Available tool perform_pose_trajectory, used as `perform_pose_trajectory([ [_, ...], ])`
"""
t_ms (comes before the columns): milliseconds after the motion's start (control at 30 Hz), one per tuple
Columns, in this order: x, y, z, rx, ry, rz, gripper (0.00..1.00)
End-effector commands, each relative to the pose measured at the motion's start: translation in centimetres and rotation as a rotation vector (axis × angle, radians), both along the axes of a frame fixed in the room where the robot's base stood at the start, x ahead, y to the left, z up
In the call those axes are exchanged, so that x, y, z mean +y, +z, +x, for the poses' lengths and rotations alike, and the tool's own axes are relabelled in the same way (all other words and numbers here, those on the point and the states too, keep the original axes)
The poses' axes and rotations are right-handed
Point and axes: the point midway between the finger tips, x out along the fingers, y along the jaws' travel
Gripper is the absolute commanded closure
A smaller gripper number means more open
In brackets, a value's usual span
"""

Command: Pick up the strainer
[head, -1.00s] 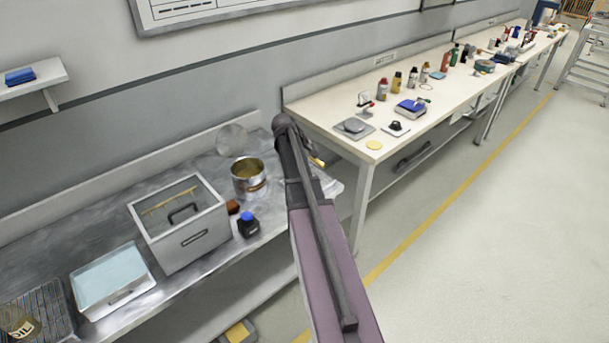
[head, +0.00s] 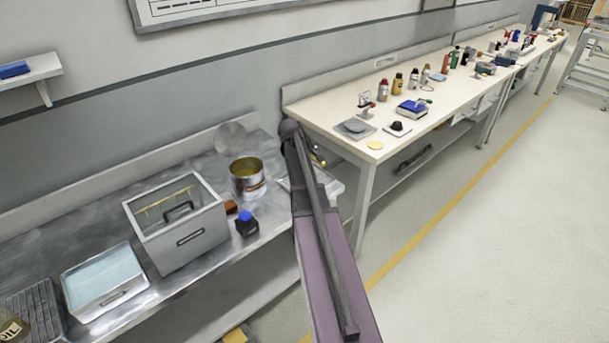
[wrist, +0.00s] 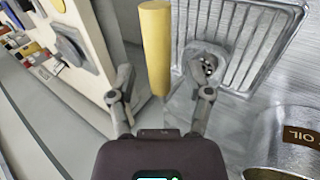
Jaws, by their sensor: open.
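In the wrist view a thick yellow cylinder (wrist: 155,45), which looks like the strainer's handle, stands upright in the picture between the spread fingers of my gripper (wrist: 160,88). The fingers are apart on either side of its line, and no contact shows. I cannot make out the strainer's mesh part for certain. In the head view a small yellow piece (head: 318,159) shows just right of my arm's far end. My arm hides most of that spot and the gripper there.
A ribbed metal tray (wrist: 240,40) and an open tin marked OIL (wrist: 295,145) lie right of my gripper. On the steel bench are a tin (head: 247,182), a blue-capped bottle (head: 247,225) and a lidded box (head: 180,235). A white table (head: 345,125) stands beyond; the floor right is clear.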

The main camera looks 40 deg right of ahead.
Motion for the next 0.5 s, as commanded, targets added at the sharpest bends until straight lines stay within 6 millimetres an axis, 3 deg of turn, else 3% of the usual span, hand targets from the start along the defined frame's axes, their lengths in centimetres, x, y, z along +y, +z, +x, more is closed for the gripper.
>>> perform_pose_trajectory([
  [300, 0.03, 0.01, 0.01, 0.0, 0.0, 0.0, 0.35],
  [500, 0.05, 0.0, 0.02, 0.0, 0.0, 0.0, 0.94],
])
